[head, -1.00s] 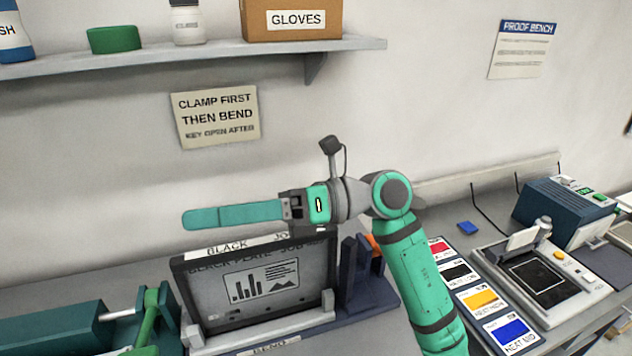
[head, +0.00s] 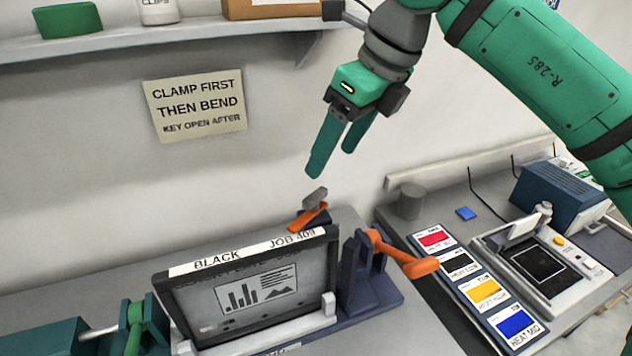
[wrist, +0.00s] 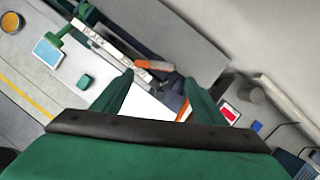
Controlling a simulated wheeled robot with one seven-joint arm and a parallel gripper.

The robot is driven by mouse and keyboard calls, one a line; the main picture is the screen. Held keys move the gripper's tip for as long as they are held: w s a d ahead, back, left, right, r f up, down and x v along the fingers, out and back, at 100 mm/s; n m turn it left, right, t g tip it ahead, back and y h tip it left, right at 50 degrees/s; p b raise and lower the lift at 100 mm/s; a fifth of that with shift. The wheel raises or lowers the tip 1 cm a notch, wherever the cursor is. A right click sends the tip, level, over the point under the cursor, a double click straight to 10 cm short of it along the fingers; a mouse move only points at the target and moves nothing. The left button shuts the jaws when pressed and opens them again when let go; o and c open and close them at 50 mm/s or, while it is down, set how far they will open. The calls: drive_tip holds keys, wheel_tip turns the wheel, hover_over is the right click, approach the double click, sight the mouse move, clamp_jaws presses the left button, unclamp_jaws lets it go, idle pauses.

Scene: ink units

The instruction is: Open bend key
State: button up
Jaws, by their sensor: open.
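Two orange parts show near the framed black plate, and I cannot tell by label which is the bend key. A small orange lever with a grey block (head: 313,213) sits behind the frame's right end. A larger orange handle (head: 405,256) sticks out to the right from a dark blue bracket (head: 362,275). The plate (head: 255,288), headed BLACK JOB, stands upright in its holder. My gripper (head: 332,162) is open and empty, fingers pointing down, above the small lever and touching nothing. In the wrist view, orange shows between and beyond my fingertips (wrist: 158,80).
A green-handled clamp (head: 135,325) stands at lower left. A shelf (head: 180,42) overhangs the wall above. Bench left of the small lever is clear.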

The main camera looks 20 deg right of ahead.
sight(315, 194)
drive_tip(key=x, duration=0.9)
drive_tip(key=shift+w+d+f, duration=0.25)
drive_tip(key=shift+a+f, duration=0.15)
drive_tip(key=shift+f, duration=0.1)
drive_tip(key=shift+w+f, duration=0.1)
drive_tip(key=shift+f, duration=0.15)
